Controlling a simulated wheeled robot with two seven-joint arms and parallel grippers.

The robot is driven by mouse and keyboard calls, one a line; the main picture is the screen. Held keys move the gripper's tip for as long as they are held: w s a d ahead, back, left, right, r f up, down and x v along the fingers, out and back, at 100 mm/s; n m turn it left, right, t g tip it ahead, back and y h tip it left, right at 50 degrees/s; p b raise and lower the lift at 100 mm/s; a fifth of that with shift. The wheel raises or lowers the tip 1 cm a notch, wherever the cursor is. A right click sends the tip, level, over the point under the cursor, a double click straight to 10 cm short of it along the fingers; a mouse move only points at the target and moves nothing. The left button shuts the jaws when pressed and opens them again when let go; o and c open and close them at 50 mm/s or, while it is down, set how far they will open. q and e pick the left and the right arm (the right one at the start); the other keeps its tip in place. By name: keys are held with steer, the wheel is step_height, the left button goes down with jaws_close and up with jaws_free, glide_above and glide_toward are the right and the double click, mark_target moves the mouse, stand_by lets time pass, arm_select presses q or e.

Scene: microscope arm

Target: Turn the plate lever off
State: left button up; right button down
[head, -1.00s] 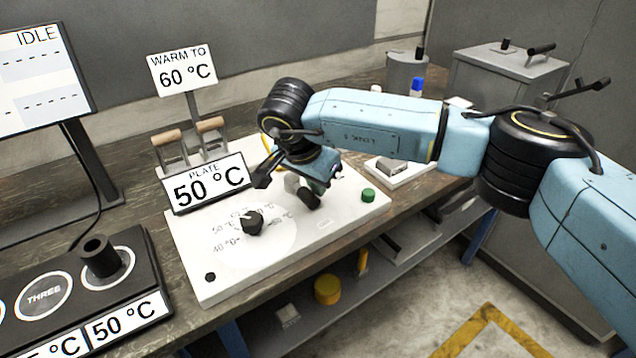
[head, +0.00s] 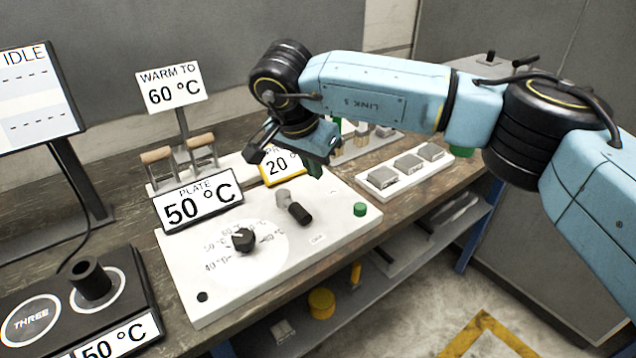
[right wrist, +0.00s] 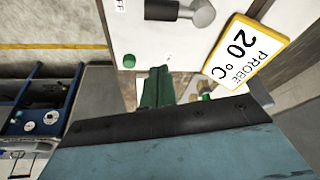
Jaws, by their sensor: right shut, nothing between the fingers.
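The plate lever (head: 301,213), a black handle on a grey hub, sits on the white plate panel (head: 345,226). Its handle points toward the front right, toward a small label that appears to read OFF (head: 317,239). In the right wrist view the lever (right wrist: 162,9) shows at the top edge, partly cut off. My right gripper (head: 314,169) is above the panel's back right part, behind the lever and apart from it. Its green fingers (right wrist: 157,88) are shut and empty. My left gripper is not in view.
A black dial (head: 243,239) and a green button (head: 360,209) are on the panel. The PLATE 50 °C sign (head: 198,203) stands at its back left. A yellow-framed PROBE 20 °C sign (right wrist: 246,50) is close to my right gripper. A tray of grey blocks (head: 383,178) lies right.

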steer(key=shift+v, duration=1.45)
steer(key=shift+w, duration=0.2)
